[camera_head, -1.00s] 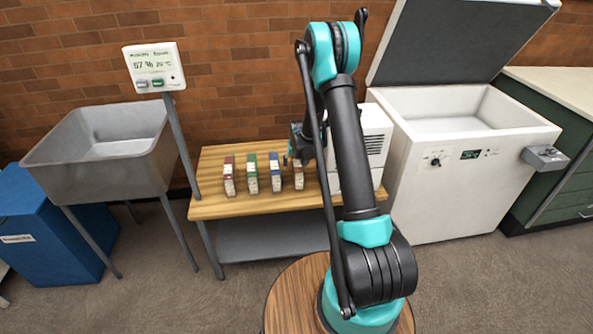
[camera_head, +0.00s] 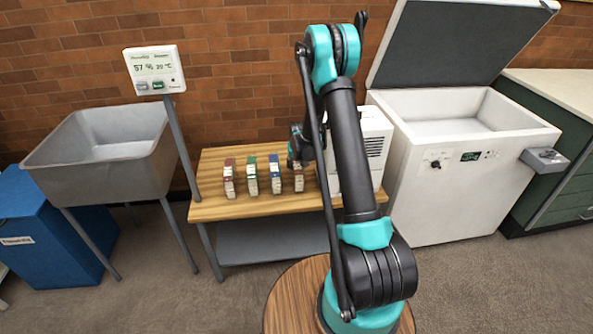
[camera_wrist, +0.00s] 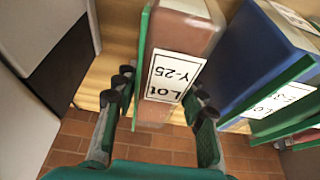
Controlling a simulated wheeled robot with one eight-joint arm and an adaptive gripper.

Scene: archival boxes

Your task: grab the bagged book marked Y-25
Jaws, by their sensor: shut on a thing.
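The bagged book marked Y-25 (camera_wrist: 187,32) has a brown cover and a white label reading "LOT Y-25", which appears upside down in the wrist view. My gripper (camera_wrist: 164,92) has one finger on each side of it, and is shut on it. In the head view the book (camera_head: 298,182) stands upright at the right end of a row on the wooden table (camera_head: 255,206). My gripper (camera_head: 296,158) is at its top, partly hidden by my arm.
A blue book (camera_head: 275,178) is beside it, with green (camera_head: 252,179) and red (camera_head: 229,181) ones farther left. A white vented machine (camera_head: 372,150) stands close on the right. A sink (camera_head: 105,150) and an open white chest (camera_head: 455,180) flank the table.

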